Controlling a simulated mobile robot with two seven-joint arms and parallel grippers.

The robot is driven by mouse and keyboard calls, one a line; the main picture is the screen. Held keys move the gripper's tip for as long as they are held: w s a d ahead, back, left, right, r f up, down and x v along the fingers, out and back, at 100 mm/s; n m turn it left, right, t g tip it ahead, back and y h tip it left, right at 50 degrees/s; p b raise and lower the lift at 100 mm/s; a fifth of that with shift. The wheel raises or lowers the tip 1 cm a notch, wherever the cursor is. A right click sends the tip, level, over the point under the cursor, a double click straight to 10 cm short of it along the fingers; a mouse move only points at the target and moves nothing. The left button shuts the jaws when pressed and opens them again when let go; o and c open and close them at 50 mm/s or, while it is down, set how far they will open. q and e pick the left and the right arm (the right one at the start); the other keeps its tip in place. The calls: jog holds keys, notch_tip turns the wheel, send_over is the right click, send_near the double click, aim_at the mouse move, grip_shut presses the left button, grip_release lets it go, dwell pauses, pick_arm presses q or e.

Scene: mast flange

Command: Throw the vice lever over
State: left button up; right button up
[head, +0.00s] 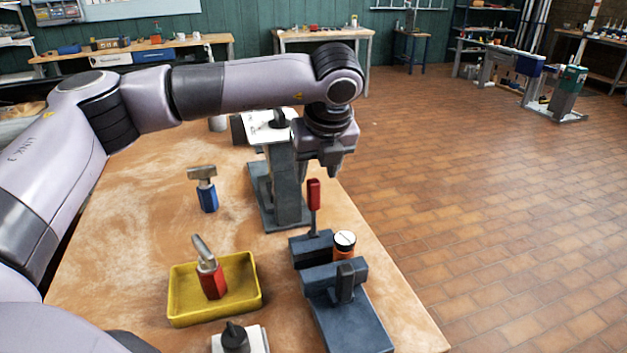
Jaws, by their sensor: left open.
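The vice (345,312) is dark blue-grey and stands at the front right of the workbench. Its lever (314,194) has a red handle on a thin rod and stands roughly upright at the far end of the vice. An orange cylinder with a white slotted top (344,244) sits between the vice jaws; I cannot tell if both jaws touch it. My left gripper (322,168) is open and points down, just above the red handle in the picture. I cannot tell the exact gap or whether the handle is between the fingers. My right gripper is out of view.
A grey upright stand (286,185) is close behind the lever. A hammer with a blue handle (207,195) stands left of it. A yellow tray (180,312) holds a red-handled tool (212,280). A white block with a black knob (236,338) is at the front edge.

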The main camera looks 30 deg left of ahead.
aim_at(314, 181)
pick_arm(q)
jog(key=p+x, duration=0.1)
jog(key=x, duration=0.5)
jog(key=shift+f, duration=0.35)
grip_shut()
